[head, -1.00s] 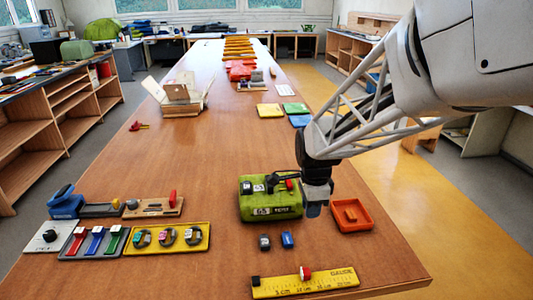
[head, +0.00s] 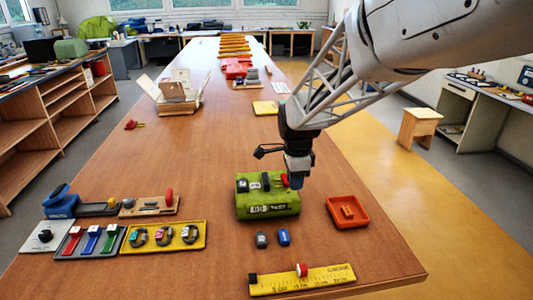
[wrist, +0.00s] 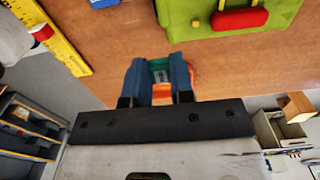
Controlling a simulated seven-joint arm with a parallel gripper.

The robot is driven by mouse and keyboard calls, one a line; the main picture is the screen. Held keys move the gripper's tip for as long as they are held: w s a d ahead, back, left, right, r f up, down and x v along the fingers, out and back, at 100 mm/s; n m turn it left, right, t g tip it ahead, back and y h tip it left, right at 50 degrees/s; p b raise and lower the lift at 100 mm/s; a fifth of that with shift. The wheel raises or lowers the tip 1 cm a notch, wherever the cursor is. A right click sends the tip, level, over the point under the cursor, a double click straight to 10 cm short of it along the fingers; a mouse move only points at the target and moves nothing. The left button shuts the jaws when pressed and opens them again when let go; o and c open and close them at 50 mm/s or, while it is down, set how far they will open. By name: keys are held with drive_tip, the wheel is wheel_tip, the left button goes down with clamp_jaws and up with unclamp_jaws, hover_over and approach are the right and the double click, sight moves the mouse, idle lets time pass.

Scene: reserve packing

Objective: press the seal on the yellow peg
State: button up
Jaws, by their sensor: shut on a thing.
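My gripper (head: 296,182) is beside the right end of the green case (head: 268,204). In the wrist view its two blue fingers (wrist: 160,80) are shut on a small teal-green piece (wrist: 159,68), which I take for the seal. Its lower part is hidden between the fingers. The green case also shows at the top of the wrist view (wrist: 190,22), with a red bar (wrist: 239,19) on it. A small yellow piece (wrist: 222,3), perhaps the yellow peg, is cut by the top edge, apart from the held piece.
An orange tray (head: 333,205) with a small piece in it lies right of the case. A grey block (head: 262,240) and a blue block (head: 284,237) stand in front. A yellow gauge (head: 330,278) lies near the front edge. A yellow tray (head: 204,233) lies left.

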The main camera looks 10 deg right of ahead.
drive_tip(key=w, duration=0.1)
drive_tip(key=w+a+r, duration=0.1)
drive_tip(key=w, duration=0.2)
drive_tip(key=shift+w+a+r, duration=0.15)
drive_tip(key=shift+w+r, duration=0.05)
drive_tip(key=shift+w, duration=0.05)
drive_tip(key=shift+f, duration=0.2)
drive_tip(key=shift+f, duration=2.5)
